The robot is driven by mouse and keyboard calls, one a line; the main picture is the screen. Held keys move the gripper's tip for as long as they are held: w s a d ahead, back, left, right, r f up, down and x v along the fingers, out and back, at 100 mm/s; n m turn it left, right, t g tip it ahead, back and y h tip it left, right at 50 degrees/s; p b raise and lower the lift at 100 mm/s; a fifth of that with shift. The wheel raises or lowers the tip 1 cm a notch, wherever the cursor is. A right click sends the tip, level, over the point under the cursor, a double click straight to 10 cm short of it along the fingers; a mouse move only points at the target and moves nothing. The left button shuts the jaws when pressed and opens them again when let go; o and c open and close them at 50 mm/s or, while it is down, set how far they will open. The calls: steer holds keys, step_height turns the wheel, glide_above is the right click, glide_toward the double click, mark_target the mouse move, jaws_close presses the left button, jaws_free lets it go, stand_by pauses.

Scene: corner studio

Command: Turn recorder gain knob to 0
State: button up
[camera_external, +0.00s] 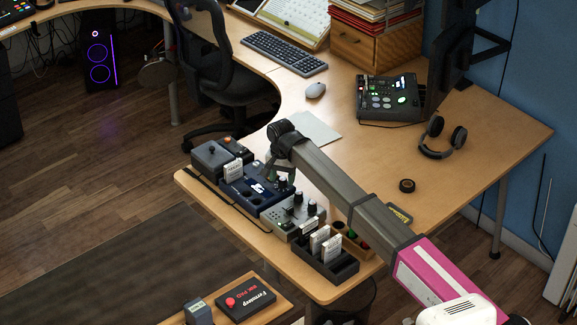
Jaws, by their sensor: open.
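My gripper (281,172) points down over the row of devices on the desk's near-left edge. Its fingers are open, above the blue device (236,192) and close to the small knobs at its right end. I cannot tell whether a finger touches a knob. A grey device (279,221) with several dark knobs stands just right of the blue one. No readable label shows which of these is the recorder, and the gain knob's marks are too small to read. My gripper and wrist hide part of the blue device's back right.
A black tray with white-labelled packs (333,267) stands right of the devices. A grey box (210,155) is at the left. A console (387,101), headphones (443,138) and a tape roll (407,186) lie farther back. Bare desk (360,160) lies right of my wrist.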

steer(key=shift+f, duration=0.2)
steer(key=c, duration=0.9)
steer(key=shift+n, duration=0.3)
steer(key=n, duration=1.2)
steer(key=shift+n, duration=0.3)
